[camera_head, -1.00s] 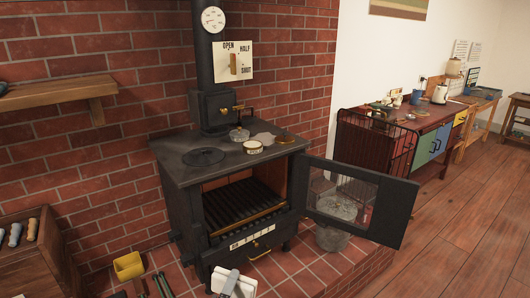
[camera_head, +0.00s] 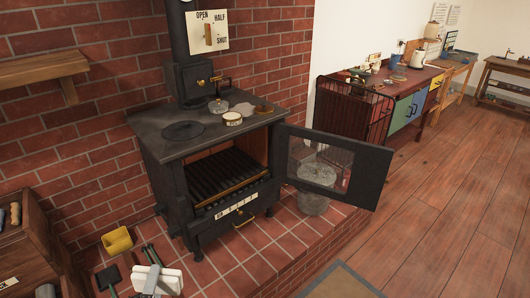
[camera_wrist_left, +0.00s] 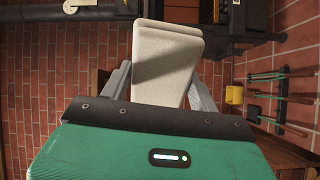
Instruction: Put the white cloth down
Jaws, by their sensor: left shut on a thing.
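The white cloth (camera_head: 168,279) is a pale, flat folded piece at the bottom of the head view. My left gripper (camera_head: 153,280) is shut on it and holds it in front of the stove. In the left wrist view the cloth (camera_wrist_left: 166,62) stands out between the two grey fingers of my left gripper (camera_wrist_left: 168,92). The cloth's near end is hidden behind the gripper body. My right gripper is not in view.
A black stove (camera_head: 205,160) stands on a red tiled hearth (camera_head: 285,240) with its glass door (camera_head: 325,165) swung open to the right. A yellow bucket (camera_head: 117,241) and long-handled tools (camera_head: 152,256) are near the cloth. A wooden rack (camera_head: 30,250) is at left.

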